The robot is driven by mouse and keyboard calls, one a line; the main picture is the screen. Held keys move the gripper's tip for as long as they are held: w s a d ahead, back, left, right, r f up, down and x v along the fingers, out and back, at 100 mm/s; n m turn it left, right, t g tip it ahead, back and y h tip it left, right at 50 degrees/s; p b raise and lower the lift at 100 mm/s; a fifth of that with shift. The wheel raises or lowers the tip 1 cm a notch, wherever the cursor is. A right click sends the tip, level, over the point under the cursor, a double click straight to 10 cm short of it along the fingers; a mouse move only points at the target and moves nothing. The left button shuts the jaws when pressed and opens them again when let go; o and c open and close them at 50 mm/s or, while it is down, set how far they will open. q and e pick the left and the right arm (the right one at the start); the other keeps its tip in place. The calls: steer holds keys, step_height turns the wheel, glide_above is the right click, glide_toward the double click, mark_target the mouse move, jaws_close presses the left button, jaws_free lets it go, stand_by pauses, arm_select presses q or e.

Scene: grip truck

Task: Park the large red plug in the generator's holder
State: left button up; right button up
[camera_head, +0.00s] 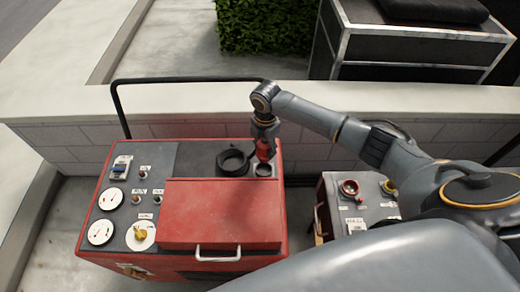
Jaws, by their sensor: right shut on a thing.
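The red generator (220,211) stands in the left middle of the head view, with gauges and a yellow knob on its panel. The large red plug (264,150) is in my right gripper (265,143), which is shut on it. The gripper points down over the generator's top right corner. The holder (263,170), a small dark ring, lies just below the plug. I cannot tell whether the plug's lower end touches it or hangs above it. My left gripper is out of view.
A wide black ring (233,162) sits just left of the holder. A grey box (362,200) with a red socket (349,188) stands right of the generator. A black handle bar (120,108) rises behind the generator. A low wall (200,98) runs behind.

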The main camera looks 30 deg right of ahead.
mark_target(264, 158)
steer(key=shift+w, duration=0.2)
steer(key=shift+f, duration=0.25)
steer(key=shift+d+f+b, duration=0.15)
steer(key=shift+f+b, duration=0.4)
steer(key=shift+b, duration=0.3)
steer(key=shift+f+b, duration=1.15)
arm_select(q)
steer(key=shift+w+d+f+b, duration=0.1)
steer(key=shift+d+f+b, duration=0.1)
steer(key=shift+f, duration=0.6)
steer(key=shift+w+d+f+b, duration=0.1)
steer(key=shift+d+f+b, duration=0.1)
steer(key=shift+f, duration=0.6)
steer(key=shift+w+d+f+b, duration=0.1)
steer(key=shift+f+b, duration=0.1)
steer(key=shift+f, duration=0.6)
arm_select(e)
steer(key=shift+f, duration=0.6)
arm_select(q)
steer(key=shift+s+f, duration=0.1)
arm_select(e)
steer(key=shift+f, duration=0.5)
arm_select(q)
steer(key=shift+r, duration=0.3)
arm_select(e)
steer(key=shift+f, duration=0.2)
